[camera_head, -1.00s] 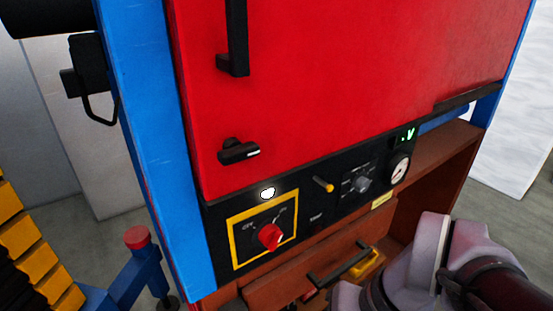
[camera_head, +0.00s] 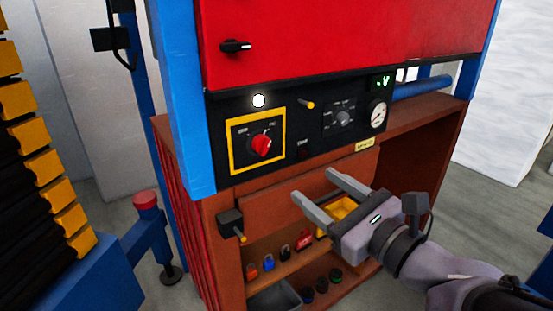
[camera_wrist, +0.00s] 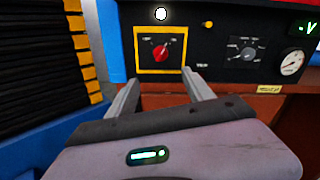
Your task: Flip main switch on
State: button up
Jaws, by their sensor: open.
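The main switch is a red rotary knob (camera_head: 262,145) on a black plate with a yellow frame (camera_head: 232,160), at the left of the black control panel. It also shows in the wrist view (camera_wrist: 160,54), ahead of my gripper and between its fingers as seen there. Its pointer looks turned toward the upper right in the head view; small labels flank it. A round white lamp (camera_head: 259,101) glows above the frame. My gripper (camera_head: 321,194) is open and empty, below and right of the knob, clear of the panel. It also shows in the wrist view (camera_wrist: 157,85).
The panel also holds a yellow-tipped toggle (camera_head: 306,104), a grey selector (camera_head: 343,117), a gauge (camera_head: 377,115) and a green display (camera_head: 381,82). Below are shelves with several padlocks (camera_head: 268,262) and a yellow bin (camera_head: 340,212). A blue post (camera_head: 180,90) stands left of the panel.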

jog(key=p, duration=0.7)
send_near(267, 149)
jog(key=b+x, duration=0.1)
jog(key=x, duration=0.9)
